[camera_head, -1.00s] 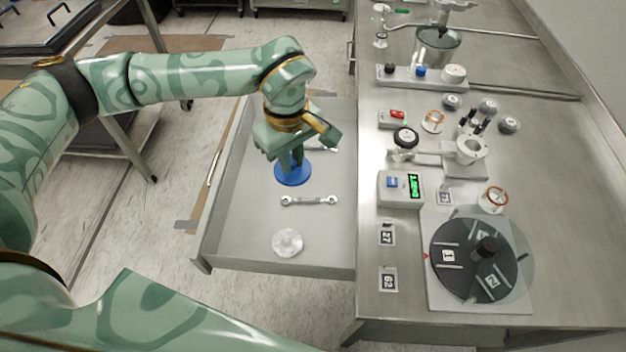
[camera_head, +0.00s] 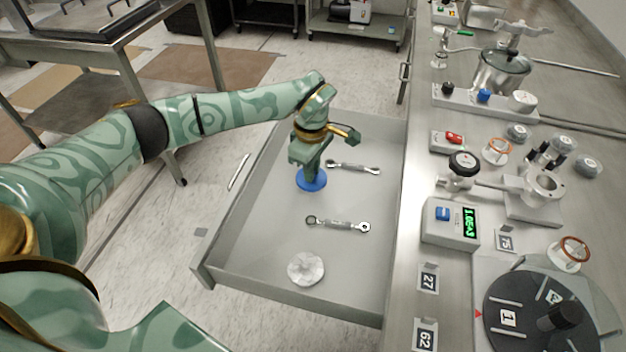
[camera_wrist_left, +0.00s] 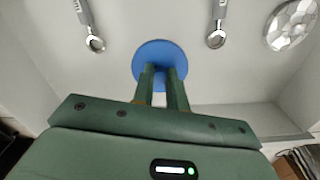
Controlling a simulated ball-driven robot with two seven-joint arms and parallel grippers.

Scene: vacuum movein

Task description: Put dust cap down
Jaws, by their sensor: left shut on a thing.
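The dust cap is a blue disc (camera_head: 311,180) inside the open drawer (camera_head: 262,247), toward its left side. It also shows in the left wrist view (camera_wrist_left: 160,52). My left gripper (camera_head: 309,168) points down and is shut on the dust cap, with its fingers (camera_wrist_left: 162,72) at the cap's middle. The cap is at or just above the drawer floor; I cannot tell whether it touches. My right gripper is not in view.
Two wrenches (camera_head: 338,225) (camera_head: 353,167) and a clear faceted disc (camera_head: 305,268) lie in the drawer. The steel bench (camera_head: 398,297) at right holds a gauge (camera_head: 463,163), a readout box (camera_head: 451,222) and a dark turntable (camera_head: 520,312). The drawer floor between the items is bare.

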